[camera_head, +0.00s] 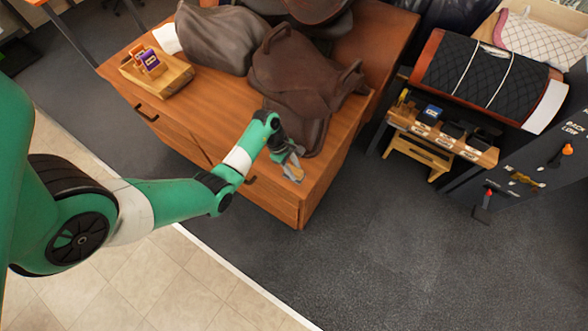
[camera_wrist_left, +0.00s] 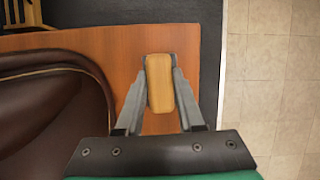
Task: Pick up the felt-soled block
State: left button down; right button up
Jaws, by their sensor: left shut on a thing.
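The felt-soled block (camera_wrist_left: 161,84) is a small tan, rounded block between the fingers of my left gripper (camera_wrist_left: 161,75) in the left wrist view. The fingers press on both its long sides, so the gripper is shut on it. In the head view the left gripper (camera_head: 293,168) is at the front right corner of the wooden cabinet top, and only a small tan part of the block (camera_head: 295,173) shows. I cannot tell whether the block touches the wood. The felt sole is hidden. My right gripper is not in view.
A brown saddle (camera_head: 300,75) lies on the cabinet top (camera_head: 215,105), close beside the left gripper. A wooden tray (camera_head: 170,82) with small boxes stands at the far left. A low bench (camera_head: 485,157) with small items and a rack with pads (camera_head: 480,70) stand at the right.

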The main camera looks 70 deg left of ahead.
aim_at(298, 171)
pick_arm(q)
jog(key=shift+r, duration=0.5)
notch_tip(298, 171, up, 3)
jog(key=shift+f+p, duration=0.2)
jog(key=shift+p, duration=0.65)
jog(key=s+d+r+p, duration=0.5)
jog(key=s+d+r, duration=0.4)
jog(key=s, duration=0.1)
jog(key=shift+d+r+p, duration=0.2)
jog(key=shift+d+p, duration=0.1)
jog(key=shift+d, duration=0.1)
jog(key=c, duration=1.1)
grip_release()
grip_shut()
